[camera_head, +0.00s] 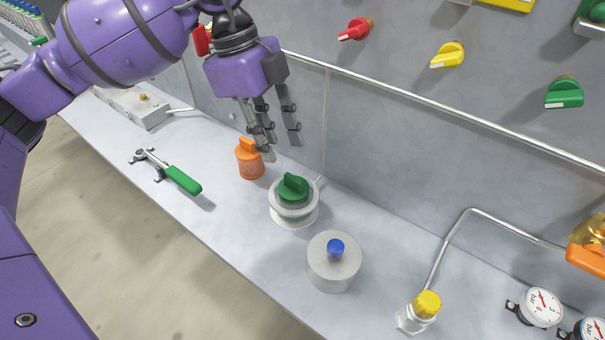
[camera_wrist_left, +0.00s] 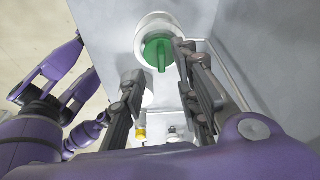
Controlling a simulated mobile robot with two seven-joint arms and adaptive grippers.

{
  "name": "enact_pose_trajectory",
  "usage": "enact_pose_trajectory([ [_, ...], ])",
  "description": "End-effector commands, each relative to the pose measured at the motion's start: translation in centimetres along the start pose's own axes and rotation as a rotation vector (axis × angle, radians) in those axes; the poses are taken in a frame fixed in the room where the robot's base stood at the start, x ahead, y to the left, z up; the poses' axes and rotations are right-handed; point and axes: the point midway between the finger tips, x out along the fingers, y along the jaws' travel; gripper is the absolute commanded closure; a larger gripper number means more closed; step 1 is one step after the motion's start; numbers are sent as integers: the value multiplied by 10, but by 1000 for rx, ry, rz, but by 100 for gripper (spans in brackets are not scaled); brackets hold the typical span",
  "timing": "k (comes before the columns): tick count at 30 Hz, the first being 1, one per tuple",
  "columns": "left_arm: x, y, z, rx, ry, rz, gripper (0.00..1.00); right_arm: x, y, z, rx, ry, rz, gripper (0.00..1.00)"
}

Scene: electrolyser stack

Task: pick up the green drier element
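The green drier element (camera_head: 293,187) has a raised grip bar on top. It sits upright in a round white holder (camera_head: 293,217) on the grey bench. It also shows at the top of the left wrist view (camera_wrist_left: 159,52). My left gripper (camera_head: 280,146) points down above and slightly behind the drier element, with its fingers apart and nothing between them. In the left wrist view the fingers (camera_wrist_left: 160,75) reach toward the drier element and appear clear of it. My right gripper does not show in the head view.
An orange capped part (camera_head: 249,164) stands close behind the holder. A grey cylinder with a blue knob (camera_head: 334,265) stands in front right. A green-handled tool (camera_head: 180,178) lies to the left. A grey panel (camera_head: 400,150) rises behind.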

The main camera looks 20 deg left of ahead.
Motion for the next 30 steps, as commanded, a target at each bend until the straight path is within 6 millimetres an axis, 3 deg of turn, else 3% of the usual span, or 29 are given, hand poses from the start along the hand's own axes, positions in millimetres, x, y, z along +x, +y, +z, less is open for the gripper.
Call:
enact_pose_trajectory([
  [9,35,-2,-4,2,3,3,71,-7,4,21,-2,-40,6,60],
  [18,74,-6,-9,1,2,3,71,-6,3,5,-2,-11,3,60],
  [26,77,-6,-8,1,1,2,71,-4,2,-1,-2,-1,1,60],
  [30,77,-6,-8,1,1,2,88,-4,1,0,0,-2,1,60],
])
